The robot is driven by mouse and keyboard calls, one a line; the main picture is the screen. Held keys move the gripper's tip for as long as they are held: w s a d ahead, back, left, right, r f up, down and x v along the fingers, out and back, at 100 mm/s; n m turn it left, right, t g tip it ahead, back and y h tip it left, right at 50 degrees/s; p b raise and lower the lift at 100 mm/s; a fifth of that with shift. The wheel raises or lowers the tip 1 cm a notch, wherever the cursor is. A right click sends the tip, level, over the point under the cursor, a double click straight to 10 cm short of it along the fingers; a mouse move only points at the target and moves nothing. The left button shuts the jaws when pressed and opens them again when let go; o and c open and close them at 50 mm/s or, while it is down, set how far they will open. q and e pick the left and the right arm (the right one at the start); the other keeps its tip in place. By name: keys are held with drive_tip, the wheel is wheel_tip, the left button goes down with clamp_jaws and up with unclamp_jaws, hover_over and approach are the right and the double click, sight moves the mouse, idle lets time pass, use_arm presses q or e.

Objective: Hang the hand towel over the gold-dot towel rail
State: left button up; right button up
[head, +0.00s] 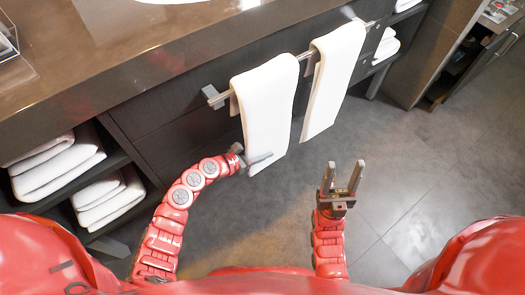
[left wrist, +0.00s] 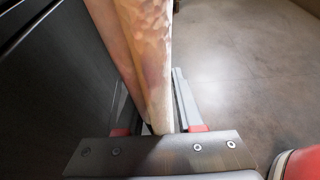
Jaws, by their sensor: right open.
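Two white towels hang folded over a metal towel rail (head: 213,97) on the dark vanity front: a left towel (head: 266,95) and a right towel (head: 333,80). No gold dot can be made out. My left gripper (head: 255,160) is at the lower part of the left towel, with a finger across its front. In the left wrist view, the towel (left wrist: 140,50) runs down between my fingers; whether they press on it is unclear. My right gripper (head: 343,178) is open and empty, pointing up, to the right of the left towel and below the right towel.
The brown countertop (head: 130,50) lies above the rail. Shelves at lower left hold folded towels (head: 58,165), and more folded towels (head: 386,45) sit at upper right. A dark cabinet (head: 455,60) stands at the far right. The grey floor (head: 420,170) is clear.

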use_arm(q)
drive_tip(key=shift+o, duration=1.1)
